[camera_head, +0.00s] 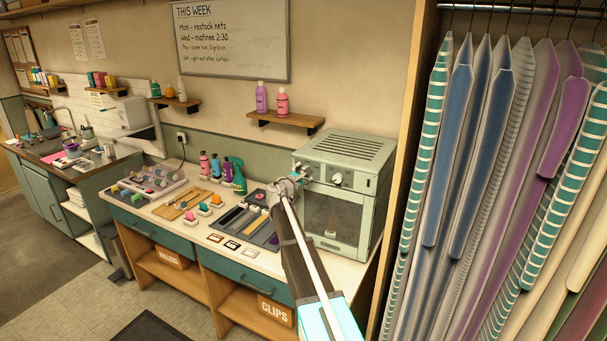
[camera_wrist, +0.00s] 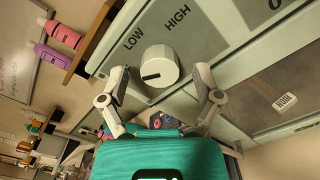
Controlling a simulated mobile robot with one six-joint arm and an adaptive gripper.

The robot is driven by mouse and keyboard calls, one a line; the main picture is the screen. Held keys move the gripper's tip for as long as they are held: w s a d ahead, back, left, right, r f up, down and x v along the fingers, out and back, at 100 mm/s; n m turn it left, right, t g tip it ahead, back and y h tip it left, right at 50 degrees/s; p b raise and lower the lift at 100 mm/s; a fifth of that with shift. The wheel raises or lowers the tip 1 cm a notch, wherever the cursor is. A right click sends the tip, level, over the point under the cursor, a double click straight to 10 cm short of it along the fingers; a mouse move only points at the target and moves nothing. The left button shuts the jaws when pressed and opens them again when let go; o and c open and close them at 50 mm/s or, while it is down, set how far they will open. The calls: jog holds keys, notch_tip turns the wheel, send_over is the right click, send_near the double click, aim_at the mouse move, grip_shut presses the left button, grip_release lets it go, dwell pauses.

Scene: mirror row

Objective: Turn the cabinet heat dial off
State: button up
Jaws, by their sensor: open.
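The pale green heat cabinet (camera_head: 345,205) stands at the right end of the counter, with dials at the top of its front. In the wrist view, a round white dial (camera_wrist: 162,63) shows close up with a dark pointer mark. The words LOW and HIGH are printed beside it, and the mark points away from HIGH. My gripper (camera_head: 291,184) is at the upper left of the cabinet front. In the wrist view, the open fingers (camera_wrist: 163,74) are on either side of the dial, with gaps visible. Whether they touch it cannot be told.
A grey mat with tools (camera_head: 245,225) and spray bottles (camera_head: 226,170) are left of the cabinet. A wall shelf (camera_head: 280,119) with pink and purple bottles hangs above. Hanging striped and coloured garments (camera_head: 480,150) fill the right side.

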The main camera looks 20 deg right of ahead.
jog(key=shift+s+a, duration=0.1)
jog(key=v, duration=1.1)
jog(key=shift+s+a, duration=0.25)
jog(key=shift+a, duration=0.05)
jog(key=s+a+f+m+g+y+b, duration=0.1)
jog(key=s+a+f+m+g+y, duration=0.15)
jog(key=s+f+m, duration=0.4)
jog(key=s+a+f+m+g+y, duration=0.1)
jog(key=s+f+m+g+y, duration=0.25)
jog(key=s+f, duration=0.5)
jog(key=s+a+f+m+g+y, duration=0.2)
jog(key=s+a+m+y, duration=0.1)
jog(key=s+a, duration=0.4)
jog(key=s+a+f+m+g+y, duration=0.3)
jog(key=s+a+y, duration=0.2)
jog(key=s, duration=0.6)
jog(key=shift+s+a+f+m+b, duration=0.2)
jog(key=shift+s+a+m+b, duration=0.2)
jog(key=shift+a, duration=0.7)
